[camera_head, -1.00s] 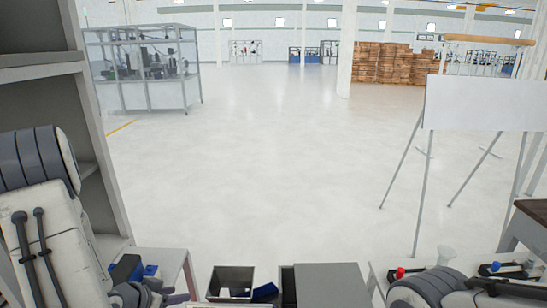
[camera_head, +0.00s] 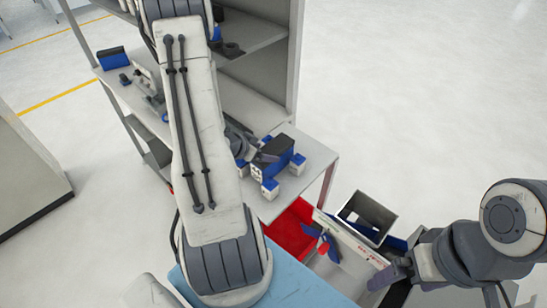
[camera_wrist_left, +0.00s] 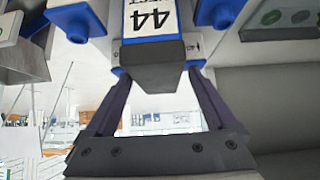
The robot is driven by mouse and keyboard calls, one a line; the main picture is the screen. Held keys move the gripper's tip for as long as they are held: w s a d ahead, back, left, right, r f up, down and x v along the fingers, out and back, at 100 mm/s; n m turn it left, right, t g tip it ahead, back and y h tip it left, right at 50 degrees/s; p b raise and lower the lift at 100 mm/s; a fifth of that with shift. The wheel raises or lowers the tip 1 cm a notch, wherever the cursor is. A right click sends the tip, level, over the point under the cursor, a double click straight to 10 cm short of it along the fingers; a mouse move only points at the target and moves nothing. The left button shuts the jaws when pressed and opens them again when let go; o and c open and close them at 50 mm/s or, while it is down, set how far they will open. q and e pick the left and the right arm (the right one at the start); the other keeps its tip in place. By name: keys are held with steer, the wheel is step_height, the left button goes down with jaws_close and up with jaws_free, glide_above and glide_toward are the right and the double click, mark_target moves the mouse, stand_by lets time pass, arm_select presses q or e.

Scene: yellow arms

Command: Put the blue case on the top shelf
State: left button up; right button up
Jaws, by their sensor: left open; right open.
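The blue case (camera_head: 284,160), with a dark top and white parts, rests on the end of a grey shelf board. My left gripper (camera_head: 258,153) is beside it, partly hidden by my left arm. In the left wrist view, the case (camera_wrist_left: 152,20) shows a white label with "44" and blue edges. A dark block on it sits between the two spread fingers of my left gripper (camera_wrist_left: 154,78), with gaps at the sides. My right gripper (camera_head: 383,275) is empty at the lower right, away from the case. My left arm hides part of the grey shelf unit (camera_head: 297,50).
Another blue box (camera_head: 112,58) sits on the board at the left. A red bin (camera_head: 290,235), a grey open box (camera_head: 368,215) and a white panel (camera_head: 350,248) stand below the case. Open floor (camera_head: 420,90) lies to the right of the shelf.

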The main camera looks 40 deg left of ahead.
arm_select(q)
steer(key=shift+w+d+f+p, duration=0.15)
steer(key=shift+w+f+p, duration=0.2)
steer(key=shift+w+f, duration=0.1)
steer(key=p+x, duration=0.1)
steer(key=x, duration=0.2)
steer(key=shift+w+d, duration=0.1)
steer(key=shift+w+f, duration=0.25)
steer(key=shift+f, duration=0.1)
jaws_close()
